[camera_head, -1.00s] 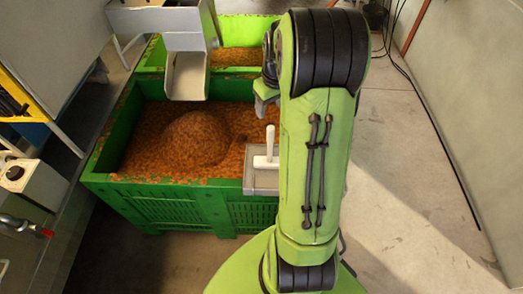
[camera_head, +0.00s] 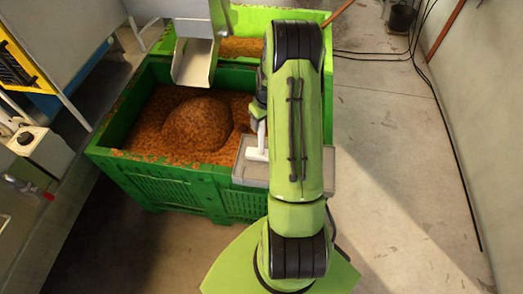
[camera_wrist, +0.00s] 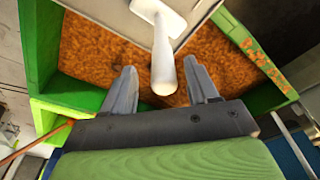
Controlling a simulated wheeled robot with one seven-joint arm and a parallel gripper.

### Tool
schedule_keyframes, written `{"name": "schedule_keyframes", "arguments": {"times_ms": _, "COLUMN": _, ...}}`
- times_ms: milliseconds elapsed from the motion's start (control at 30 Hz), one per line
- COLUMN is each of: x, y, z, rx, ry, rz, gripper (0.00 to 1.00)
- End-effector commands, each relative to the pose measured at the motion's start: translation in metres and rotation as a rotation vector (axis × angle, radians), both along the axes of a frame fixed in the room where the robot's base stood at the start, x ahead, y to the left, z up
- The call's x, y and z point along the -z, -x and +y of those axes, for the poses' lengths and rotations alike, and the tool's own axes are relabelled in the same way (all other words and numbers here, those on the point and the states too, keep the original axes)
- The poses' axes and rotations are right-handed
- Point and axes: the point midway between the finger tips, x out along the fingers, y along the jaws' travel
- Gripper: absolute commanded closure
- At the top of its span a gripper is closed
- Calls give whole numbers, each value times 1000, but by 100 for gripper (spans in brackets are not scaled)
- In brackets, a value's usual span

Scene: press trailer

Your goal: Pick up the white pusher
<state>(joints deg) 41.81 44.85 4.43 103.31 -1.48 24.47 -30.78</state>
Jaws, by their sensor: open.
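The white pusher (camera_head: 257,153) has an upright handle and a wide flat foot. It rests on a grey tray (camera_head: 244,173) at the right front of the green bin; my arm hides part of the tray. In the wrist view, the pusher (camera_wrist: 164,62) shows its handle end pointing toward the camera. My gripper (camera_wrist: 160,68) is open, with one finger on each side of the handle and visible gaps between. In the head view my gripper (camera_head: 258,108) is at the handle's top, mostly hidden by my arm.
The green bin (camera_head: 170,185) holds orange-brown crumbly material (camera_head: 200,125) heaped in the middle. A metal chute (camera_head: 194,62) hangs over its back edge. A second green bin (camera_head: 262,20) stands behind. The floor at right is clear, with black cables (camera_head: 440,95) along the wall.

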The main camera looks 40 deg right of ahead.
Motion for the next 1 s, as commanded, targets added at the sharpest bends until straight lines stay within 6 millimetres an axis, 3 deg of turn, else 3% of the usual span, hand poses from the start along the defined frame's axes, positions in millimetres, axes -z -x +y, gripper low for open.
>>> {"name": "schedule_keyframes", "arguments": {"times_ms": 200, "x": 38, "y": -7, "z": 2, "rx": 0, "ry": -2, "rz": 3, "gripper": 41}}
{"name": "schedule_keyframes", "arguments": {"times_ms": 467, "x": 43, "y": -8, "z": 2, "rx": 0, "ry": -1, "rz": 1, "gripper": 41}}
{"name": "schedule_keyframes", "arguments": {"times_ms": 833, "x": 43, "y": -8, "z": 2, "rx": 0, "ry": -1, "rz": 1, "gripper": 98}}
{"name": "schedule_keyframes", "arguments": {"times_ms": 1000, "x": 43, "y": -8, "z": 2, "rx": 0, "ry": -1, "rz": 1, "gripper": 100}}
